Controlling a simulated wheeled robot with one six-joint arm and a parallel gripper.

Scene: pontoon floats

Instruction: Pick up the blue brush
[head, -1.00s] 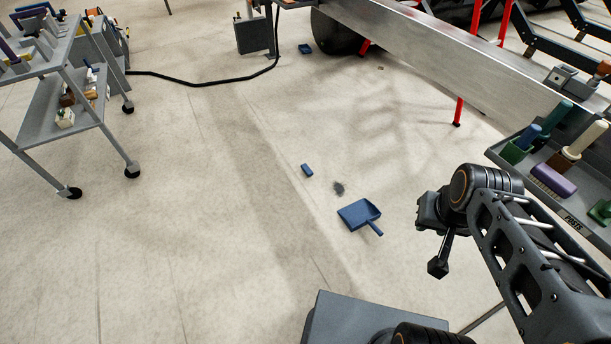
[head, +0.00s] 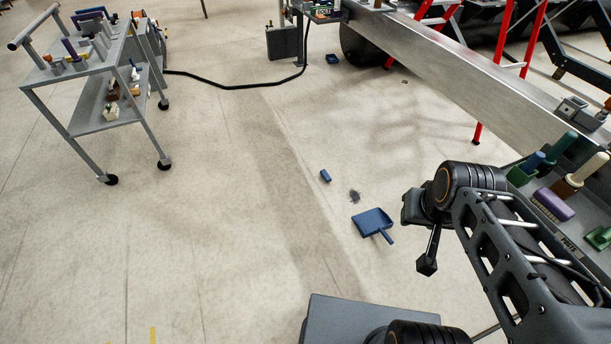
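A small blue block-like piece (head: 325,175), which looks like the blue brush, lies on the pale floor near the middle of the view. Its bristles cannot be made out. A blue dustpan (head: 372,222) lies below and right of it, with its handle pointing to lower right. A dark patch of dirt (head: 355,196) lies between them. My gripper (head: 427,265) seems to be the small dark end of my folded arm, right of and below the dustpan, apart from both. Its fingers cannot be made out.
A grey trolley (head: 88,112) with tools stands at left. A black cable (head: 235,87) crosses the floor behind. A long metal beam (head: 470,75) and a tray with brushes, including a purple one (head: 553,205), are at right. Another small blue item (head: 332,58) lies farther back. The floor between is clear.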

